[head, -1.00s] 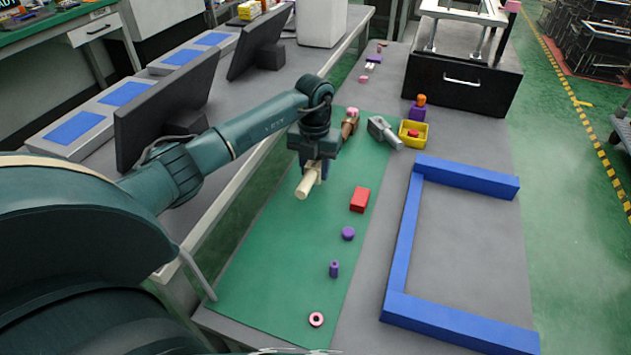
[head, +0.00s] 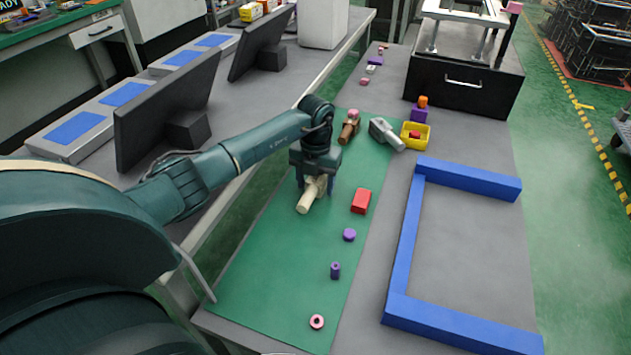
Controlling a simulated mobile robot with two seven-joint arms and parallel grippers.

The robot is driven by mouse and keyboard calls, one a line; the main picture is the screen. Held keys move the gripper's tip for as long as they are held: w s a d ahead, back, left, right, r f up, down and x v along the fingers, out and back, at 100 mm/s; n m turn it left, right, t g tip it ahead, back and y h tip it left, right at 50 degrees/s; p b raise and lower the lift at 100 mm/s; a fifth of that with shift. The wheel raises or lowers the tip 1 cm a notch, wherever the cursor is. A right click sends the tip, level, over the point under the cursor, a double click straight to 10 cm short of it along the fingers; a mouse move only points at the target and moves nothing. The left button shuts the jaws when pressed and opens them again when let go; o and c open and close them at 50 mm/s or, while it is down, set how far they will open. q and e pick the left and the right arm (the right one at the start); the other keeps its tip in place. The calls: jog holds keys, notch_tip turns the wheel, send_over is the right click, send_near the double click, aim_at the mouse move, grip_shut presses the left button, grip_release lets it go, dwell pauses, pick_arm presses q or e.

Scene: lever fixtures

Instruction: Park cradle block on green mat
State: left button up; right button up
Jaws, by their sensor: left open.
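A beige piece with a round cylindrical end (head: 308,197) is at the left part of the green mat (head: 265,285); I take it for the cradle block, though its shape is partly hidden. My left gripper (head: 316,188) points down over it, with its fingers open around its rear part. The piece looks to be resting on the mat, but the contact underneath is hidden. My right gripper does not show.
A red block (head: 361,201), purple disc (head: 349,235), purple cylinder (head: 335,270) and pink ring (head: 317,322) lie on the mat. Behind are a brown fixture (head: 348,131), a grey lever fixture (head: 386,133) and a yellow bin (head: 415,136). A blue frame (head: 402,250) stands right.

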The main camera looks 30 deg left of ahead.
aim_at(316, 179)
pick_arm(q)
jog(key=shift+r, duration=0.15)
notch_tip(316, 179, up, 12)
jog(key=p, duration=0.1)
jog(key=shift+p, duration=0.4)
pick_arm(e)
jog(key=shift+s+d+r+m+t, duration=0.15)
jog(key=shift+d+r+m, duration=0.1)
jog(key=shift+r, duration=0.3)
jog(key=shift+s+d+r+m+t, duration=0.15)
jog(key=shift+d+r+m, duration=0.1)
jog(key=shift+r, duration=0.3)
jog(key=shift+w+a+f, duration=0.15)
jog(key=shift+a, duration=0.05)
